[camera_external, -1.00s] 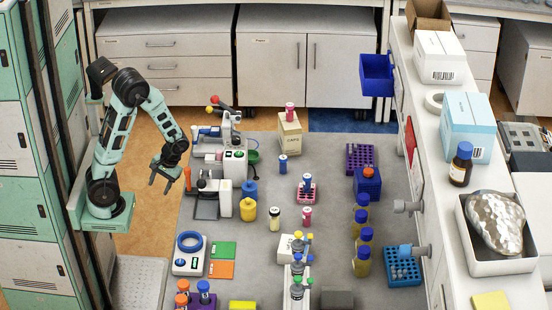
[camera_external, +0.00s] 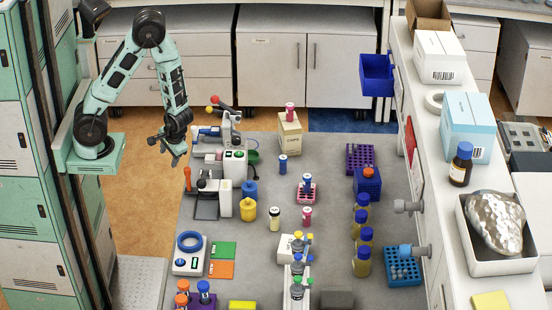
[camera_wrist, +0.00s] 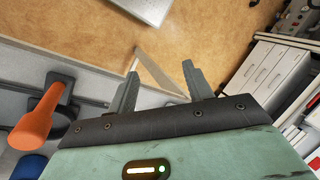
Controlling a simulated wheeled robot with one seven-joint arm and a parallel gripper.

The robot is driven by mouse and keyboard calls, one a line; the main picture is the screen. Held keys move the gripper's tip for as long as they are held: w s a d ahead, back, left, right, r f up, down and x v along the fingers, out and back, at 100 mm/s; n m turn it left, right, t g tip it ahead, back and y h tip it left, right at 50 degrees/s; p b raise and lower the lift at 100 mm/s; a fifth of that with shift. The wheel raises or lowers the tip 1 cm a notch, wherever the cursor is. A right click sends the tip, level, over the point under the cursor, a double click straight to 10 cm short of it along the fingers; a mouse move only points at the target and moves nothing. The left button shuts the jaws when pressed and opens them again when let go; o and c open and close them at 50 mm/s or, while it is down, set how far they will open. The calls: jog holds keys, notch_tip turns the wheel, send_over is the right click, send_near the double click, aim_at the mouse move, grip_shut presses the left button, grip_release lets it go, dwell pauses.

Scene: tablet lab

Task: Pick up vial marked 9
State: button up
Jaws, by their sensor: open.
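Several small vials stand on the grey table: a pink one (camera_external: 290,112) on a cardboard box, a blue one (camera_external: 283,164), a blue-capped one (camera_external: 308,180) in a pink rack, a black-capped yellowish one (camera_external: 274,218) and a pink one (camera_external: 306,215). Their marks are too small to read, so I cannot tell which is marked 9. My gripper (camera_external: 168,150) is open and empty, above the far-left edge of the table, apart from all vials. Its two fingers (camera_wrist: 160,72) show in the wrist view with only floor and table edge beyond them.
Lab instruments (camera_external: 232,165) crowd the left of the table near my gripper. The cardboard box (camera_external: 290,136) stands at the back. Blue-capped bottles (camera_external: 361,240) and racks (camera_external: 360,157) line the right side. An orange-handled tool (camera_wrist: 38,125) shows close by in the wrist view.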

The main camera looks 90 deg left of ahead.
notch_tip(320, 180, up, 3)
jog(key=d+p, duration=0.2)
notch_tip(320, 180, up, 4)
jog(key=m+t+h+b, duration=1.25)
jog(key=m+b, duration=0.25)
jog(key=m, duration=0.2)
send_over(305, 208)
jog(key=s+a, duration=0.4)
jog(key=s, duration=0.1)
jog(key=shift+t+y, duration=0.35)
jog(key=shift+t, duration=0.1)
jog(key=f, duration=0.7)
jog(key=shift+w+d, duration=0.15)
jog(key=shift+w, duration=0.1)
jog(key=shift+w+d+f, duration=0.15)
jog(key=shift+f, duration=0.05)
jog(key=shift+p+x, duration=0.5)
jog(key=shift+x, duration=3)
jog(key=c, duration=1)
